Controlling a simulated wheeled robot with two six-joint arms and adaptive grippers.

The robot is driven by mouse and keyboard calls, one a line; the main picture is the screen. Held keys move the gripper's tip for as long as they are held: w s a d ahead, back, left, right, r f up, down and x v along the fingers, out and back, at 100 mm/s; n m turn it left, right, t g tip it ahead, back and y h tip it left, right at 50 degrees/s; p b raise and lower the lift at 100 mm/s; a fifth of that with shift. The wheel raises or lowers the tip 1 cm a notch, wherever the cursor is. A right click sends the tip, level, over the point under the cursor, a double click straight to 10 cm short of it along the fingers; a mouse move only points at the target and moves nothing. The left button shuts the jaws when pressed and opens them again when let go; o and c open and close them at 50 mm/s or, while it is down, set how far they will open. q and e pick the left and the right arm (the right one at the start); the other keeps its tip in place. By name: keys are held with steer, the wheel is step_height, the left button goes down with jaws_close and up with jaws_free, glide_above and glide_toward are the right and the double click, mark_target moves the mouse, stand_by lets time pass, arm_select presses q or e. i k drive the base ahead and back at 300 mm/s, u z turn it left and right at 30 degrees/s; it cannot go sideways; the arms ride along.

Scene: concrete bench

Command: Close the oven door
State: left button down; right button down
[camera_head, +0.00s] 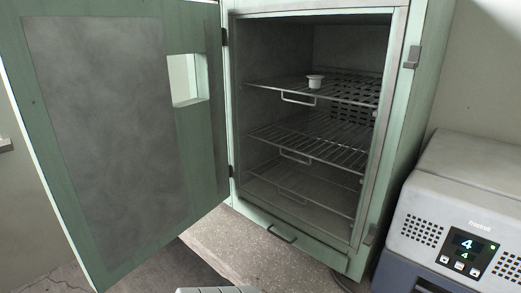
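The oven (400,130) is a pale green cabinet in the middle of the head view. Its door (105,120) stands wide open to the left, hinged on the cabinet's left edge, with a grey inner panel and a small window (187,80). Inside are wire shelves (310,140) with handles. A latch (412,57) sits on the cabinet's right edge.
A grey and blue machine (455,215) with a lit display stands to the right of the oven, close to it. The speckled concrete bench (235,245) shows below the oven. A pale grooved object (215,290) is cut off at the bottom edge.

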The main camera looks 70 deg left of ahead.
mark_target(125, 170)
steer(key=z, duration=1.2)
steer(key=k, duration=2.65)
steer(key=u, duration=2.3)
steer(key=i, duration=0.5)
steer(key=u, duration=0.05)
steer(key=k, duration=0.75)
steer(key=z, duration=0.55)
